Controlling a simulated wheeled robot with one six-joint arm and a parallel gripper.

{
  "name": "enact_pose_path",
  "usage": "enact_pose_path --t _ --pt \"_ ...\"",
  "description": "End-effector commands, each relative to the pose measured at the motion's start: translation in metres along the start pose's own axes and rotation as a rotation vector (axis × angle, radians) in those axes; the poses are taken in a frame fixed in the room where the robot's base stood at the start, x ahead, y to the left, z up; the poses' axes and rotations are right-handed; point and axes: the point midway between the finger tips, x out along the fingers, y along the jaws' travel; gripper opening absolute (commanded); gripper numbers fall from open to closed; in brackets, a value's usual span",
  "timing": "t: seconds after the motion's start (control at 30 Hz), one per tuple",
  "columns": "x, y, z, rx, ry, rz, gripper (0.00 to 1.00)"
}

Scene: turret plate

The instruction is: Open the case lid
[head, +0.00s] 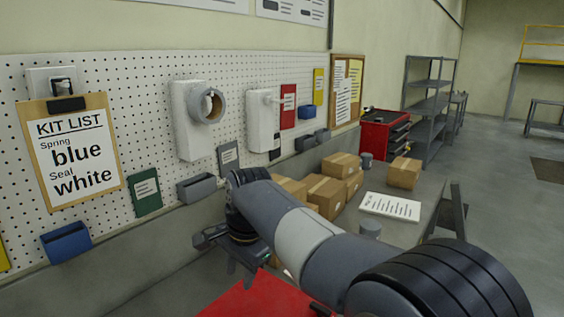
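A red flat surface (262,298), which looks like the top of the case, shows at the bottom edge of the head view. Most of it is cut off by the frame, and my arm covers its right side. I cannot tell from this part whether the lid is shut or raised. My gripper (240,274) points down just behind and above the red surface. Its fingers are small and dark here, and I cannot tell whether they are apart or touch the case. Nothing clearly shows between them.
A pegboard wall with a kit list clipboard (70,150), bins and wall units runs along the left. Cardboard boxes (325,192), a paper sheet (390,207) and a grey cup (370,228) stand behind my arm. A red tool chest (384,132) is farther back.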

Motion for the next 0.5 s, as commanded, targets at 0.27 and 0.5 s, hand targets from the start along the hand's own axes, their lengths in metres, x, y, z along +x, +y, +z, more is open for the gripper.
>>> enact_pose_path --t 0.27,0.5 --pt "-0.011 -0.036 0.002 -0.002 0.000 0.001 0.36" --pt "-0.013 -0.047 0.002 -0.001 0.000 0.001 0.36"
